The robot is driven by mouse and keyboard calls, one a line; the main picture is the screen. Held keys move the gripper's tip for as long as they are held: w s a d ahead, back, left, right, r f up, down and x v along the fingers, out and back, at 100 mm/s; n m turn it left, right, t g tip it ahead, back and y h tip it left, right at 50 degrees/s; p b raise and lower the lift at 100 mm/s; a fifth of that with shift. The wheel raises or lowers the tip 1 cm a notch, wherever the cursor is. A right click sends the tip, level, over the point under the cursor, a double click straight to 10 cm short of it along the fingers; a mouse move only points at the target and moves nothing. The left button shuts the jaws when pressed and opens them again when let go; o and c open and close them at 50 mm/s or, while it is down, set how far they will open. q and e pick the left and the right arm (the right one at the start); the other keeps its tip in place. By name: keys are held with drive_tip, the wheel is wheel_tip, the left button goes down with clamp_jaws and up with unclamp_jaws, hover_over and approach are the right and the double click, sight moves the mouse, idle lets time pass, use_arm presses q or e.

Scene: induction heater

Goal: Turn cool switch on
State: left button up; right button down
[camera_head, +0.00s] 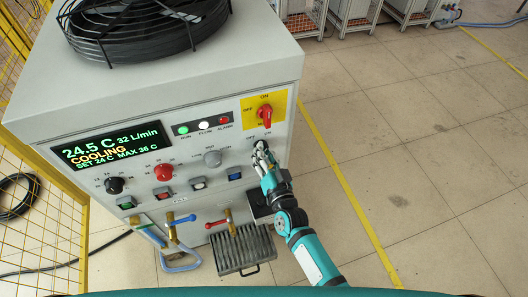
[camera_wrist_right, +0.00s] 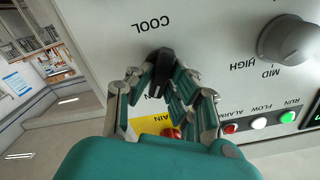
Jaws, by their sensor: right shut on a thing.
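The cool switch is a small black knob under the word COOL, seen upside down in the right wrist view (camera_wrist_right: 160,62). It is on the light grey front panel (camera_head: 238,140) of the cabinet, just below the yellow plate in the head view. My right gripper (camera_head: 263,150) reaches it from below right, and its fingers stand on both sides of the knob. In the right wrist view the gripper (camera_wrist_right: 162,82) is shut on the knob. The fingers hide part of the knob and its markings. My left gripper is not in view.
A red rotary switch (camera_head: 265,113) sits on a yellow plate close above my right gripper. A grey knob (camera_head: 212,158), a red knob (camera_head: 163,172) and a black knob (camera_head: 114,185) are to the left. The display (camera_head: 110,147) reads COOLING. Free floor lies to the right.

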drive_tip(key=c, duration=1.3)
unclamp_jaws()
drive_tip(key=v, duration=1.2)
drive_tip(key=shift+s, duration=0.1)
drive_tip(key=s+d+f+n+g+h, duration=0.1)
drive_tip(key=s+d+f+g, duration=0.25)
drive_tip(key=f, duration=0.65)
drive_tip(key=s+d+f+n+g+h, duration=0.15)
drive_tip(key=s+f, duration=0.25)
drive_tip(key=f, duration=0.5)
drive_tip(key=s+d+f+n+g, duration=0.1)
drive_tip(key=s+d+f+g, duration=0.25)
drive_tip(key=f, duration=0.65)
drive_tip(key=s+d+f+g+h, duration=0.1)
drive_tip(key=s+d+f+g, duration=0.1)
drive_tip(key=s, duration=0.5)
drive_tip(key=s+d+f+n+g+h, duration=0.1)
drive_tip(key=s+d+f+g, duration=0.2)
drive_tip(key=s+d+f, duration=0.2)
drive_tip(key=s+d+f+g+h, duration=0.1)
drive_tip(key=s+d+f, duration=0.3)
drive_tip(key=s, duration=0.6)
drive_tip(key=shift+s+d+f+n+g, duration=0.1)
drive_tip(key=shift+s+f+n+g, duration=0.1)
drive_tip(key=shift+f+g, duration=0.3)
drive_tip(key=shift+s+d+f+n+g, duration=0.1)
drive_tip(key=shift+s+f+g, duration=0.1)
drive_tip(key=shift+f+g, duration=0.25)
